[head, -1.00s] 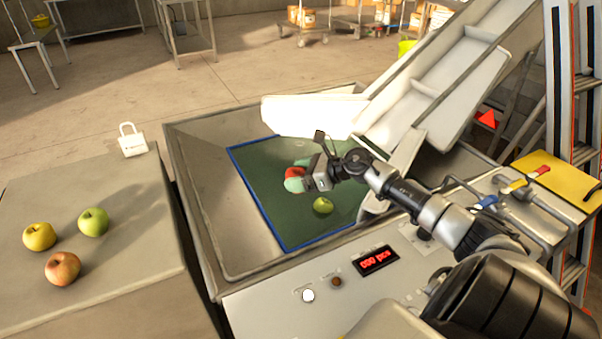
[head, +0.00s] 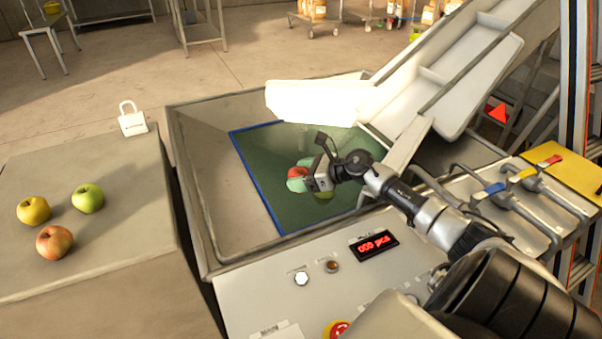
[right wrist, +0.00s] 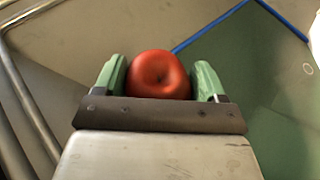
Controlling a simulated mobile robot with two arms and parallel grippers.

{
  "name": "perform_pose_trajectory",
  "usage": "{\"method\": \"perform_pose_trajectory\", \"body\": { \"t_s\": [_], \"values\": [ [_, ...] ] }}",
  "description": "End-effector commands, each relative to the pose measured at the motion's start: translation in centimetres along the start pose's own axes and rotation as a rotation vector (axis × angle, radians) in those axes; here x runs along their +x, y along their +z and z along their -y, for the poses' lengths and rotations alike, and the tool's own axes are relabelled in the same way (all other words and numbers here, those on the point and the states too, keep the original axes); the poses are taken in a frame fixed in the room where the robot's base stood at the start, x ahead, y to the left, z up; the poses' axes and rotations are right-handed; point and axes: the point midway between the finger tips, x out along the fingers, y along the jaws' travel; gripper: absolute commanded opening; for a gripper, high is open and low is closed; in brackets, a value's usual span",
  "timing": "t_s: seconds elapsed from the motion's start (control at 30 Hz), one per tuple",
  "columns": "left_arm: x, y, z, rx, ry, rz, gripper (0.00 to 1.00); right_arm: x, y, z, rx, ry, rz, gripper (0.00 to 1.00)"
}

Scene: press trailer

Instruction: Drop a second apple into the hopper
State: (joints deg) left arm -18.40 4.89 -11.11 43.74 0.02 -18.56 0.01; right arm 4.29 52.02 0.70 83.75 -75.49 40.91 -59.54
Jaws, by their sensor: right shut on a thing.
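My right gripper (head: 297,179) is shut on a red apple (head: 297,173), above the green floor of the metal hopper (head: 207,204). In the right wrist view the red apple (right wrist: 157,74) sits between the two green fingers. On the grey table at left stand a yellow apple (head: 33,210), another green apple (head: 88,198) and a red-orange apple (head: 54,242). My left gripper is not in view.
A white padlock-shaped block (head: 132,122) stands at the table's back corner. A white chute (head: 420,85) slopes down to the hopper's back. The front panel holds a red display (head: 373,243) reading "000 pcs" and a red button (head: 337,330). Valve levers (head: 520,180) are at right.

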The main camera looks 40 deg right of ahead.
Motion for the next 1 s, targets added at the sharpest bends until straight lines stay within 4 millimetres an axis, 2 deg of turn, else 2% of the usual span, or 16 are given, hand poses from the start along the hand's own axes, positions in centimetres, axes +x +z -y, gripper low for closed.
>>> {"method": "perform_pose_trajectory", "body": {
  "t_s": [0.33,0.37,0.53,0.83,1.0],
  "values": [
    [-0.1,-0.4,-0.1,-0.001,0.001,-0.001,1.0,0.1,-0.1,0.0,0.0,0.0,0.001,0.44],
    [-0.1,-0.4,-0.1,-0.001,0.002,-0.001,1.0,0.1,-0.1,0.0,0.0,0.0,0.001,0.73],
    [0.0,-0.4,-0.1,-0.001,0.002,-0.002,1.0,0.1,-0.1,0.0,0.0,0.0,0.001,0.99],
    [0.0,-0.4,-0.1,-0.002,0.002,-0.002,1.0,-0.2,-0.2,0.0,0.001,0.0,-0.001,1.0],
    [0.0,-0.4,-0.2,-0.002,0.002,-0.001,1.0,-1.9,-0.4,0.0,0.0,-0.001,-0.003,1.0]
  ]
}}
